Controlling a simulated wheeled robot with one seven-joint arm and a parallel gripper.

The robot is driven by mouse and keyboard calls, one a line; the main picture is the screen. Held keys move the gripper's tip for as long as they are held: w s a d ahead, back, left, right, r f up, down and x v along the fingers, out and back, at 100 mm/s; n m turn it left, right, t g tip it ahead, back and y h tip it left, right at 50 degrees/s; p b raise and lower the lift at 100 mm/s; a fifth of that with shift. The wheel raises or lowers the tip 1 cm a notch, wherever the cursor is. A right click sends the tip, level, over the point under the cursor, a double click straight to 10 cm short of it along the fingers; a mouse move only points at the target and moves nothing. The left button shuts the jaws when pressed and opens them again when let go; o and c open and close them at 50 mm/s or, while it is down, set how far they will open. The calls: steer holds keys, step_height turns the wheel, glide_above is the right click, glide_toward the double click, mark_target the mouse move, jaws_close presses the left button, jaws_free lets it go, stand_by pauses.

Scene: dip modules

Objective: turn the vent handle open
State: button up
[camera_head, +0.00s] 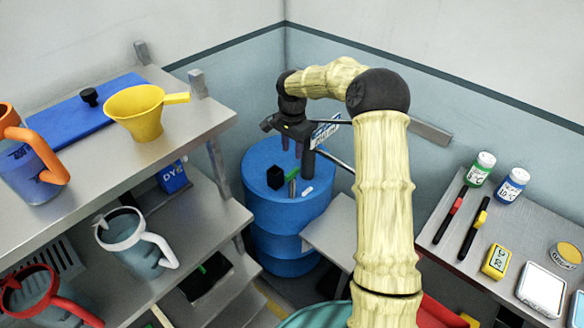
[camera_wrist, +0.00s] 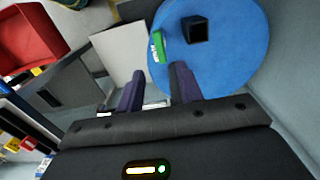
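A blue drum (camera_head: 262,165) stands in the corner. On its lid is a small green piece (camera_head: 295,175) that may be the vent handle; I cannot tell for sure. In the wrist view the green piece (camera_wrist: 157,47) has white marks and lies beyond my fingertips. A black open-topped box (camera_head: 274,178) stands beside it, also in the wrist view (camera_wrist: 196,29). My gripper (camera_head: 292,148) hangs above the drum, fingers down. In the wrist view its two fingers (camera_wrist: 158,72) are apart with nothing gripped, not touching the green piece.
A dark post with a blue-and-white sign (camera_head: 324,131) rises close by the gripper. A metal shelf (camera_head: 130,155) with a yellow funnel (camera_head: 137,113) and jugs stands left. A grey bench (camera_head: 430,245) with bottles and markers stands right. A small grey platform (camera_head: 328,238) adjoins the drum.

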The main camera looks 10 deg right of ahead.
mark_target(292, 172)
step_height(292, 172, down, 9)
steer(key=shift+f+p, duration=0.1)
steer(key=shift+p, duration=0.5)
jaws_close()
